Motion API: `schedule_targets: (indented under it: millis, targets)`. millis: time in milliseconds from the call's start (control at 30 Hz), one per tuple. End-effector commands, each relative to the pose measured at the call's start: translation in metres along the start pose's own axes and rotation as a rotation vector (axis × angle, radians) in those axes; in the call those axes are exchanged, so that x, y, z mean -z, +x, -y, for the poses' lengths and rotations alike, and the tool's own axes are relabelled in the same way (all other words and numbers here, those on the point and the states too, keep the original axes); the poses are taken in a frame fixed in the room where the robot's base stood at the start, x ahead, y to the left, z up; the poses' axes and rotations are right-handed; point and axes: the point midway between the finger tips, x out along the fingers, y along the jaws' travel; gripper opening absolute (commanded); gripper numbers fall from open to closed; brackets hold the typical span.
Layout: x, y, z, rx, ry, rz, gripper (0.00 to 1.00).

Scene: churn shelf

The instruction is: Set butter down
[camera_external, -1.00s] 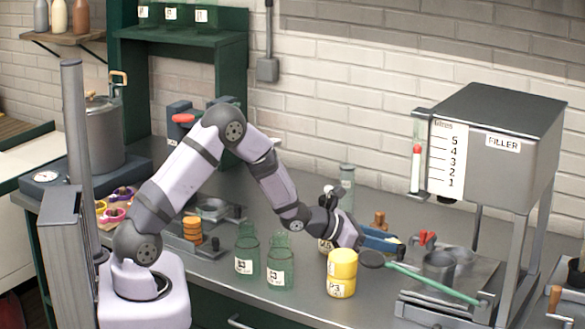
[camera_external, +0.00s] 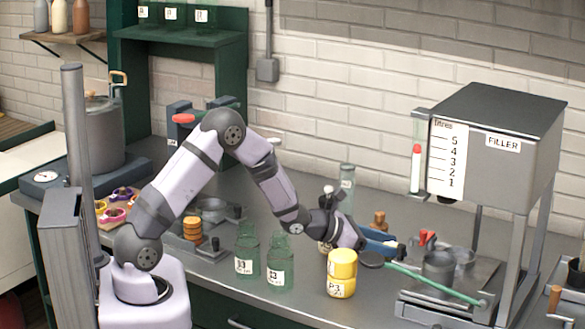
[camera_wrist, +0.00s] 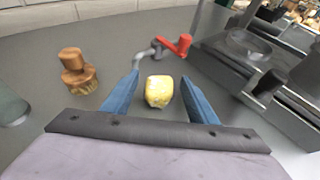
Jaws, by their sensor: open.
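The butter is a small pale yellow block (camera_wrist: 159,91) in the wrist view, on the grey counter between my blue fingers. My gripper (camera_wrist: 161,78) is open around it, with a gap on each side. In the external view my gripper (camera_external: 388,242) is low over the counter, behind the yellow jar. The fingers hide most of the butter there; I cannot tell its exact contact with the counter.
A yellow jar (camera_external: 341,273) stands in front of my gripper, with two green bottles (camera_external: 279,262) to its left. A wooden stamp (camera_wrist: 77,72) and a red-handled crank (camera_wrist: 174,46) are close by. The grey filler (camera_external: 497,137) stands to the right.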

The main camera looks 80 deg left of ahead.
Motion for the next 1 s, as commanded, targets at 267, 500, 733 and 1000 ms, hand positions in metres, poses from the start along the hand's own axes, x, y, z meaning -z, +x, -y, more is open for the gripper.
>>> schedule_targets:
  millis: [267, 500, 733, 1000]
  targets:
    - [-0.014, -0.006, 0.000, 0.000, 0.000, 0.000, 0.53]
    - [-0.011, -0.042, -0.001, -0.003, 0.000, 0.003, 0.53]
    - [-0.010, -0.082, -0.001, -0.003, 0.000, 0.002, 0.53]
    - [-0.011, -0.114, -0.001, -0.002, 0.000, 0.002, 0.53]
